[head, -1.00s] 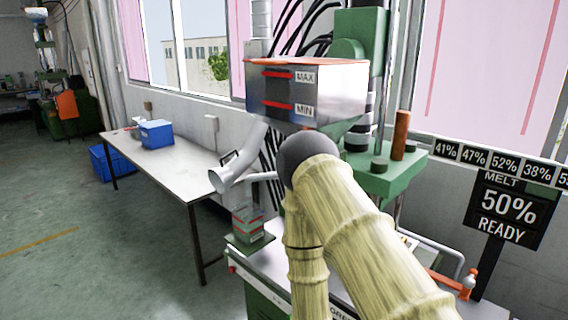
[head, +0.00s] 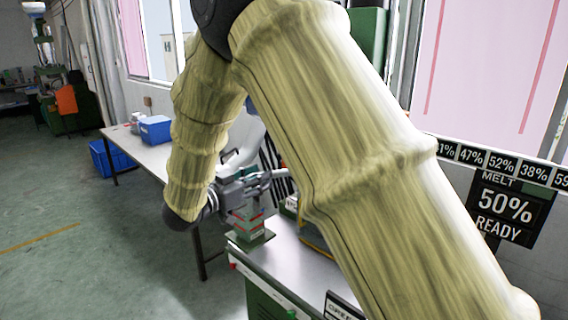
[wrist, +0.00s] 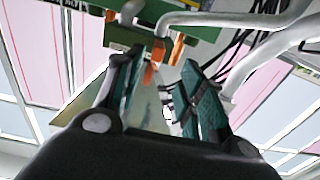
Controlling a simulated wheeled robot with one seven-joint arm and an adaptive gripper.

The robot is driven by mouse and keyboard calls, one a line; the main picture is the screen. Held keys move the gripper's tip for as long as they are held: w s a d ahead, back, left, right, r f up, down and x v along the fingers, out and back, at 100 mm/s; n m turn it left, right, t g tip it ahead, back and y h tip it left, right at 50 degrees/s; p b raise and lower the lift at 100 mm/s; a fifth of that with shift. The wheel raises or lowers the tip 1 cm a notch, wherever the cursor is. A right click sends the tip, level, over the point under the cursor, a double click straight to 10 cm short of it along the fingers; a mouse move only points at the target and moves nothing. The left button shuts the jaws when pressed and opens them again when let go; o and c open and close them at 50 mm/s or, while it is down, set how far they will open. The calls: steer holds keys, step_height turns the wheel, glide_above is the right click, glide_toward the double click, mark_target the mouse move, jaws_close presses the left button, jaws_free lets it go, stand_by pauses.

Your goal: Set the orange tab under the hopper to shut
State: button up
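My gripper (head: 262,182) is at the lower left of the machine in the head view, beyond my raised arm. In the wrist view my gripper (wrist: 163,64) points up at the machine's underside, its two teal-padded fingers apart with no object held between them. Small orange parts show near the fingertips: one upright orange piece (wrist: 177,50) and another orange piece (wrist: 157,49) close to the left fingertip. I cannot tell which is the tab, nor whether a finger touches it. The hopper is hidden behind my arm in the head view.
Pale pipes (wrist: 235,20) and dark cables cross above and right of the fingers. A red-and-green stack (head: 250,225) stands on the machine's near corner, just below my gripper. A white table (head: 150,155) with a blue bin (head: 155,130) is behind to the left.

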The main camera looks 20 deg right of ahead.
steer(key=p+x, duration=0.1)
steer(key=x, duration=0.2)
steer(key=p+x, duration=0.2)
steer(key=x, duration=0.2)
steer(key=r+p+x, duration=0.1)
steer(key=x, duration=0.2)
steer(key=shift+d, duration=0.3)
steer(key=shift+c, duration=0.3)
jaws_close()
